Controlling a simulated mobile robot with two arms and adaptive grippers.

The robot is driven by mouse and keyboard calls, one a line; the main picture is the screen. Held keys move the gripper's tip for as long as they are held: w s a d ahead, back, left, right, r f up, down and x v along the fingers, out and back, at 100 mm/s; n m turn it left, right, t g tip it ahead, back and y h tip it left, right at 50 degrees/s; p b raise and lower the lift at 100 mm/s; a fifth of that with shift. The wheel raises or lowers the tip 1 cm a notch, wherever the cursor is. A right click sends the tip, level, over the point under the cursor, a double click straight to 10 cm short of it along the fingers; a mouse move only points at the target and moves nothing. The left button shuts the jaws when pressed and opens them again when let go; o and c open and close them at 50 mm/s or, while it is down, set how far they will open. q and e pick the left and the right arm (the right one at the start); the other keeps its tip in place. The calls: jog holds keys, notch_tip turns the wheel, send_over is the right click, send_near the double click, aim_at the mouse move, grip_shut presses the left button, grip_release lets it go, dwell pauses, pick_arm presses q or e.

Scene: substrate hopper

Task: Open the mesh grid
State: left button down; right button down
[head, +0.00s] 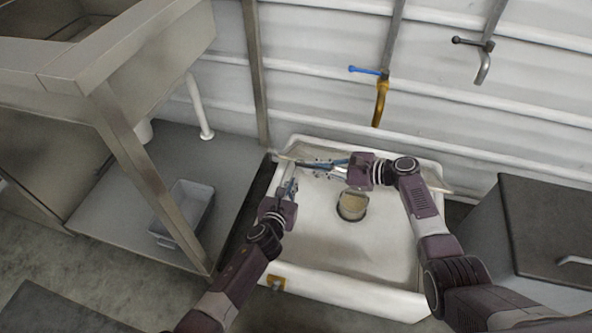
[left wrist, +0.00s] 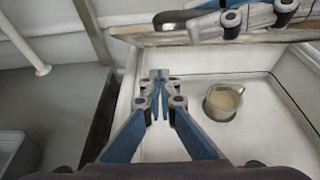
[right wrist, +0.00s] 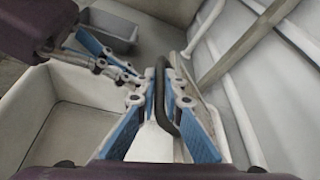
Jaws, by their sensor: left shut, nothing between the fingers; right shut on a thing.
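The mesh grid shows nearly edge-on as a thin, light brown-grey panel (head: 435,182) along the back rim of the white basin (head: 350,296). It also shows at the top of the left wrist view (left wrist: 150,37), raised along the back; its mesh face is hard to make out. My right gripper (head: 312,164) is at the grid's left part, shut on its dark curved handle (right wrist: 160,75). My left gripper (head: 290,187) is shut and empty above the basin's left side, apart from the grid.
A metal cup (head: 352,206) sits in the basin floor. A brass tap with a blue lever (head: 380,95) is on the wall behind. A metal-framed table stands left, with a grey bin (head: 184,212) below. A dark cabinet (head: 550,225) stands right.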

pick_arm(q)
jog(key=shift+w+d+r, duration=0.35)
jog(key=shift+w+r, duration=0.3)
jog(key=shift+w, duration=0.2)
jog(key=shift+w+d+r, duration=0.35)
jog(key=shift+w+r, duration=0.3)
jog(key=shift+w, duration=0.15)
